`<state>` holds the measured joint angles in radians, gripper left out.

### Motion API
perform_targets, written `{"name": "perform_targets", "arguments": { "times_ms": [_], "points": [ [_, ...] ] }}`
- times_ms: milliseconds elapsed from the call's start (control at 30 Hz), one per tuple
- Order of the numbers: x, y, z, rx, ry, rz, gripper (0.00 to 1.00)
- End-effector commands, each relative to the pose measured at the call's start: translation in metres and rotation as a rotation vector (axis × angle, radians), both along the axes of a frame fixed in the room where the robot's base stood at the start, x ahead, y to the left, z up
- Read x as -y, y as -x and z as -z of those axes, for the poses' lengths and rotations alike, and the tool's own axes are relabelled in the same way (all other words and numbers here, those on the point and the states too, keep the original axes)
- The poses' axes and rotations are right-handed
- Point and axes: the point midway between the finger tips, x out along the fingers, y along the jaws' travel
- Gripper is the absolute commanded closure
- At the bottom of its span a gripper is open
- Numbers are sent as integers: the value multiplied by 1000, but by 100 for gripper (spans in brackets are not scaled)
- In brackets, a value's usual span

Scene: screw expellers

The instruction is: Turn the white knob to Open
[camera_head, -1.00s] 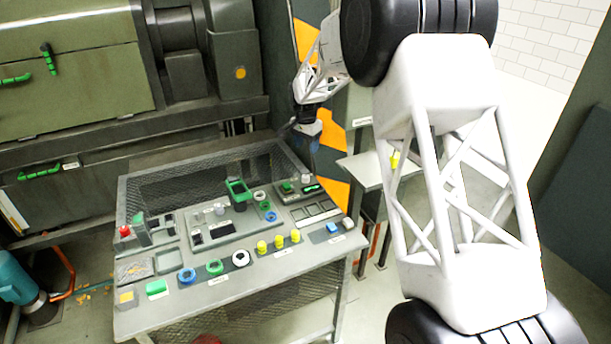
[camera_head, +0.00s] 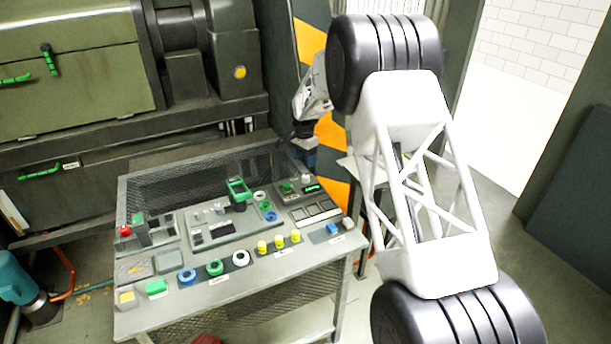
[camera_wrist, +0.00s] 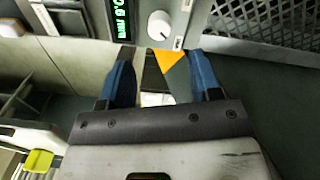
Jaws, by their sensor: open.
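A small round white knob (camera_wrist: 160,24) shows in the wrist view, beside a dark display with green characters (camera_wrist: 121,20). What seems to be the same knob (camera_head: 306,178) is at the right back of the control panel (camera_head: 215,290) in the head view. My gripper (camera_wrist: 161,54) is open, its two blue fingers apart with nothing held. The knob appears beyond the fingertips, between their lines, and looks untouched. In the head view my gripper (camera_head: 306,152) hangs above the panel's back right corner. No Open label is readable.
Other controls crowd the panel: a white ring knob (camera_head: 241,258), a green handle (camera_head: 238,190), several yellow buttons (camera_head: 279,242) and a red button (camera_head: 125,231). A mesh guard (camera_head: 205,180) stands along the back. A large green machine (camera_head: 75,60) is behind.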

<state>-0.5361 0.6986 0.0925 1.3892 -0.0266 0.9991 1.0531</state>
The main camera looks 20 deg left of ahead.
Motion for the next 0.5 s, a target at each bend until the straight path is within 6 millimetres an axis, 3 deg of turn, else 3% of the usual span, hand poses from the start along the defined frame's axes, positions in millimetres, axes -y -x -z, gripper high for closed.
{"name": "perform_targets", "arguments": {
  "times_ms": [167,500],
  "points": [
    [1,1,10,-2,1,0,42],
    [2,1,48,-2,1,0,42]
  ]
}}
